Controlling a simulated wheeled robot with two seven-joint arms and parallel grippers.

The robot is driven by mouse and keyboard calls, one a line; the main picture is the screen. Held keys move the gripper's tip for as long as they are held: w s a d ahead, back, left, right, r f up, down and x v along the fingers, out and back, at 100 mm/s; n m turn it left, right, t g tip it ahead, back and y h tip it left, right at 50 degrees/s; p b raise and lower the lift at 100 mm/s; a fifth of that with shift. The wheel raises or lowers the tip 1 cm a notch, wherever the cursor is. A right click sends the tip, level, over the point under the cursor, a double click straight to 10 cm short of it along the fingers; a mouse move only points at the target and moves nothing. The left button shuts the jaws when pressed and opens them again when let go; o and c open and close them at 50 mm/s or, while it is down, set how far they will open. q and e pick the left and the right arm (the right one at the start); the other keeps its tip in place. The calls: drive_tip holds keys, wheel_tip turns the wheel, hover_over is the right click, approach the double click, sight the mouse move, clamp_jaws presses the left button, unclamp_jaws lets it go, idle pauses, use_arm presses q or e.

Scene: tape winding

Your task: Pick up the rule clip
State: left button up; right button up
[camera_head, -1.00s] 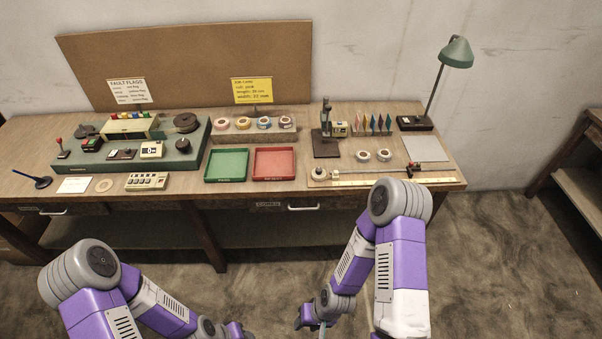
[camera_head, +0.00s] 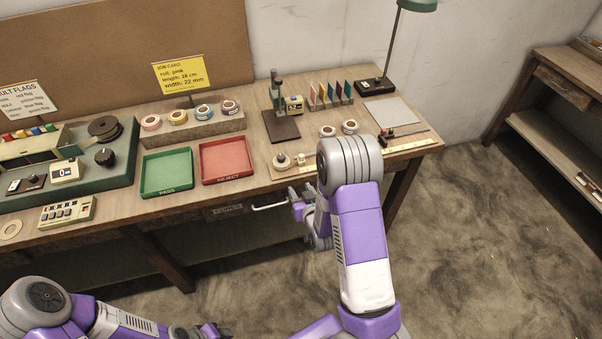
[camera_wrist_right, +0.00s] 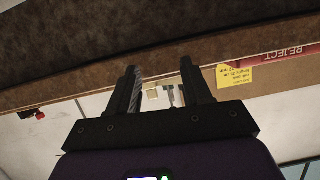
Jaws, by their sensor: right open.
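The rule clip (camera_head: 387,134) appears to be the small dark piece with a red spot on the steel rule (camera_head: 408,146), at the right end of the bench. My right gripper (camera_head: 297,202) is at the bench's front edge by the drawer handle, left of the clip and apart from it. In the right wrist view its two dark fingers (camera_wrist_right: 165,88) are spread with nothing between them. A small red and black thing (camera_wrist_right: 35,114) shows at the left there; I cannot tell whether it is the clip. My left gripper (camera_head: 214,331) is low at the bottom edge, its fingers unclear.
The red reject tray (camera_head: 226,160) and green pass tray (camera_head: 167,172) lie on the bench. Two tape rolls (camera_head: 339,129), a dark-based stand (camera_head: 281,126) and a lamp (camera_head: 376,85) are near the rule. The bench front edge and drawer handle (camera_head: 269,204) are close to my right gripper.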

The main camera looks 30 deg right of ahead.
sight(302, 157)
drive_tip(key=d+r+t, duration=0.1)
drive_tip(key=w+d+r+t+b, duration=0.1)
drive_tip(key=r, duration=0.1)
drive_tip(key=d+r+t+h, duration=0.1)
drive_tip(key=r, duration=0.1)
drive_tip(key=shift+w+r+b, duration=0.1)
drive_tip(key=shift+w+b, duration=0.15)
drive_tip(key=shift+b, duration=0.05)
drive_tip(key=shift+w+d+r+t, duration=0.1)
drive_tip(key=shift+w+r+t, duration=0.1)
drive_tip(key=shift+r+t, duration=0.1)
drive_tip(key=shift+x, duration=0.9)
drive_tip(key=shift+d+b+x, duration=0.2)
drive_tip(key=shift+b+x, duration=0.3)
drive_tip(key=shift+x, duration=2.2)
use_arm(q)
wheel_tip(302, 157, down, 4)
drive_tip(key=shift+r, duration=0.15)
use_arm(e)
drive_tip(key=shift+f, duration=0.1)
drive_tip(key=shift+c, duration=0.5)
clamp_jaws()
